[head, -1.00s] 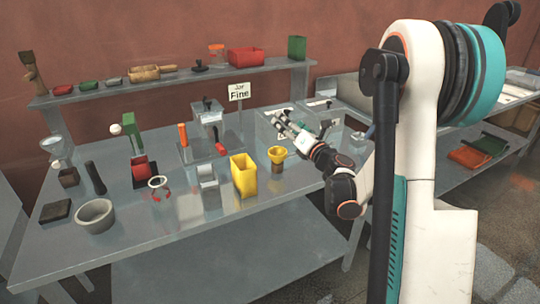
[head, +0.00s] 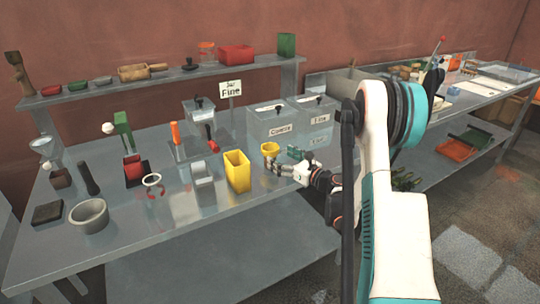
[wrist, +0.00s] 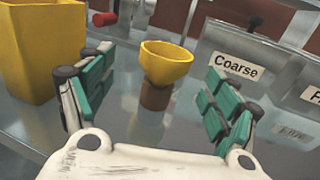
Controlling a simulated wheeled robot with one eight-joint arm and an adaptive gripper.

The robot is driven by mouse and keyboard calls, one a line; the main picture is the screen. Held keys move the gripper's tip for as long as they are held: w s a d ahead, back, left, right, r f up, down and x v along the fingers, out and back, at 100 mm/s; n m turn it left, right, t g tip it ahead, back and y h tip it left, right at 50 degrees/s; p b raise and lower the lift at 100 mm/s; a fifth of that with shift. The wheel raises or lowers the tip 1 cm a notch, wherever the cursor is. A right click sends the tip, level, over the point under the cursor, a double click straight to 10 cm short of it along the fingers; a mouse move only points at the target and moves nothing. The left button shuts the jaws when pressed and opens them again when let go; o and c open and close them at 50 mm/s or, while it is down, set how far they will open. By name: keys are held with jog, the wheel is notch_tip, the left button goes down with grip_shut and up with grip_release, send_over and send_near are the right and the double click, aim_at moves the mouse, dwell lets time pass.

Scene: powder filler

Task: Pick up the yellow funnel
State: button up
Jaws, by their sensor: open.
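The yellow funnel (head: 270,149) stands upright on the metal table, right of the yellow rectangular container (head: 238,171). In the wrist view the funnel (wrist: 166,62) is a yellow bowl shape on a brown lower part. My gripper (head: 282,160) is low over the table at the funnel's front right. In the wrist view my gripper (wrist: 155,100) is open, its teal-padded fingers spread to either side of the funnel's line, with the funnel between and a little beyond them. I cannot tell whether anything touches.
The yellow container (wrist: 40,50) stands close by my left finger. The bin labelled Coarse (wrist: 240,70) stands behind my right finger, with the Fine bin (head: 318,118) beside it. A grey cup (head: 202,180) stands left of the yellow container.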

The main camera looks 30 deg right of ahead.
aim_at(270, 147)
jog(key=shift+d+r+b+x, duration=0.15)
jog(key=shift+b+x, duration=0.35)
jog(key=shift+x, duration=1.3)
jog(key=shift+d+r+b+x, duration=0.15)
jog(key=shift+b+x, duration=0.35)
jog(key=shift+x, duration=1.25)
jog(key=shift+w+d, duration=0.1)
jog(key=c, duration=1.1)
